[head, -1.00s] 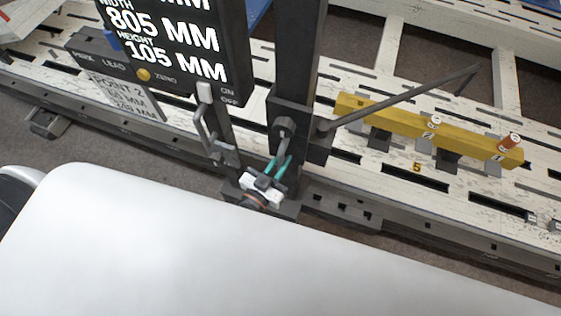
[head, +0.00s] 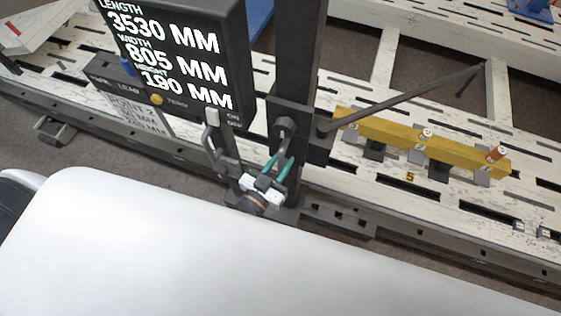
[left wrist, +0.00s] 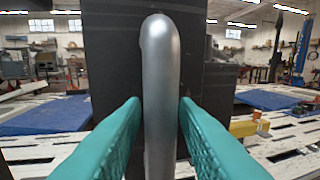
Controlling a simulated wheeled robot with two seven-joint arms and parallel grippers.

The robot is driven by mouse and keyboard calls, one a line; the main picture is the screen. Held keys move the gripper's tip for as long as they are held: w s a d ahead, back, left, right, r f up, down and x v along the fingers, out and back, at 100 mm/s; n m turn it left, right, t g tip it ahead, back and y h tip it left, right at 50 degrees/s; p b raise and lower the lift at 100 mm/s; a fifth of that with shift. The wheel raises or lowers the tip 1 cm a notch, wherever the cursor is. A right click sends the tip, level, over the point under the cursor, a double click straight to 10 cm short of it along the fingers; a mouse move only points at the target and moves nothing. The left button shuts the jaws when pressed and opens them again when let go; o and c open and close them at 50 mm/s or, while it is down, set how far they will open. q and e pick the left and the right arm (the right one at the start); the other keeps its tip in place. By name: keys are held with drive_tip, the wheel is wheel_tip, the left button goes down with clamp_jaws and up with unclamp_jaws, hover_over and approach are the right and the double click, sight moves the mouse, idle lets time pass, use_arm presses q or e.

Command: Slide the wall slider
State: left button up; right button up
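The slider is a dark block (head: 311,148) on an upright black post (head: 297,60), with a thin grey rod reaching out to the right. A grey handle (head: 286,131) is on the block's front. In the left wrist view the handle (left wrist: 161,70) is a vertical silver bar with a rounded top before the dark block. My left gripper (head: 281,161) has teal fingers, one on each side of the handle. In the left wrist view the fingertips (left wrist: 160,108) appear to close against the bar's two sides. My right gripper is not in view.
A display box (head: 178,55) left of the post reads length 3530, width 805 and height 190 mm. A yellow beam (head: 391,134) lies on the white slotted bench (head: 395,208) at the right, below the rod.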

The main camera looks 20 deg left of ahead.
use_arm(q)
drive_tip(key=shift+o, duration=0.3)
drive_tip(key=shift+s+f, duration=0.1)
drive_tip(key=shift+s, duration=0.25)
drive_tip(key=b+v, duration=0.3)
drive_tip(key=v, duration=0.8)
drive_tip(key=shift+s+a, duration=0.15)
